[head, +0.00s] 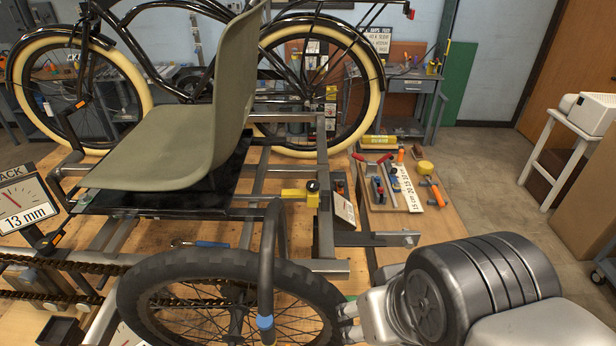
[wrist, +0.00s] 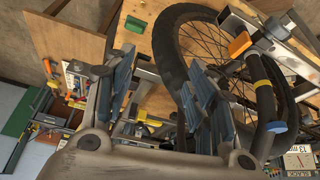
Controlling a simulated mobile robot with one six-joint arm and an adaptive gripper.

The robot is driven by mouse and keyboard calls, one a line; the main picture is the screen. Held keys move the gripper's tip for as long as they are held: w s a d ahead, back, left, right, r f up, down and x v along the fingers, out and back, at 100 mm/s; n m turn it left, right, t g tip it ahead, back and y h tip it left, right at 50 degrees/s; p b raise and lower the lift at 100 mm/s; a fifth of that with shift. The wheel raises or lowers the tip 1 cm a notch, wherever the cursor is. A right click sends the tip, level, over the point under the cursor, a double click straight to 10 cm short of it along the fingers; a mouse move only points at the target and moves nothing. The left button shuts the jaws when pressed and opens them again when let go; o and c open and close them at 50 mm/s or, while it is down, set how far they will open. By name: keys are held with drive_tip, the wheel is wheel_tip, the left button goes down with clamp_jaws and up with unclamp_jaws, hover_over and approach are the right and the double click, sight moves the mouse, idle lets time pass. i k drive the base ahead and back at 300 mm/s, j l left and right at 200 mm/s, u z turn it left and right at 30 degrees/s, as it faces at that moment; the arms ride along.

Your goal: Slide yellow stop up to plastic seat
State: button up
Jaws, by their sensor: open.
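The plastic seat (head: 165,147) is grey-green and sits on a black plate on the trike frame, left of centre in the head view. The yellow stop (head: 296,194) is a small block with a dark knob, on the frame rail to the right of the seat. A clear gap separates them. My gripper (head: 347,322) is low in the head view, beside the wheel, nearer the camera than the stop and partly cut off. In the wrist view the jaws (wrist: 157,75) are apart with nothing held between them. I cannot make out the seat there.
A black-tyred wheel (head: 232,300) and a curved grey tube (head: 270,255) stand between the camera and the stop. Tools and a ruler (head: 405,186) lie on the table at right. A bicycle stands behind. A gauge sign (head: 22,203) is at left.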

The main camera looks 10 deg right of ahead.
sight(313, 198)
drive_tip(key=l+u, duration=0.3)
drive_tip(key=l, duration=0.2)
drive_tip(key=l+u, duration=0.25)
drive_tip(key=l, duration=0.3)
drive_tip(key=i+l+u, duration=0.1)
drive_tip(key=l+u, duration=0.15)
drive_tip(key=l, duration=0.3)
